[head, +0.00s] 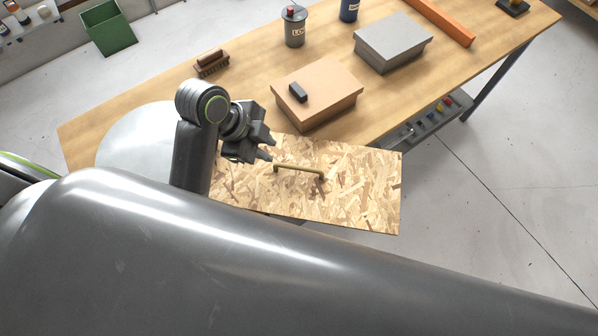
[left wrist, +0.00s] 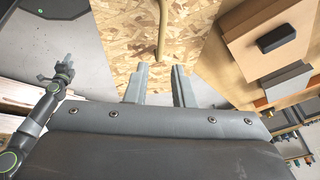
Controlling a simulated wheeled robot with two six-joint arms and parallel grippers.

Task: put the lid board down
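The lid board (head: 350,200) is a flat rectangle of flaked wood with a brass bar handle (head: 300,169) on top. It lies roughly level at the table's front edge and extends past it; what bears it is hidden. My left gripper (head: 269,147) is just left of the handle, apart from it. In the left wrist view its two fingers (left wrist: 159,76) are spread and empty, with the handle (left wrist: 162,28) beyond the tips over the board (left wrist: 120,30). My right gripper (left wrist: 66,67) shows small at the left of that view; its opening is unclear.
The wooden table (head: 235,100) holds a cardboard box (head: 325,85) with a black block (head: 298,92), a grey box (head: 393,42), a brush (head: 211,63), cans and an orange beam (head: 440,20). A green bin (head: 108,28) stands on the floor behind.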

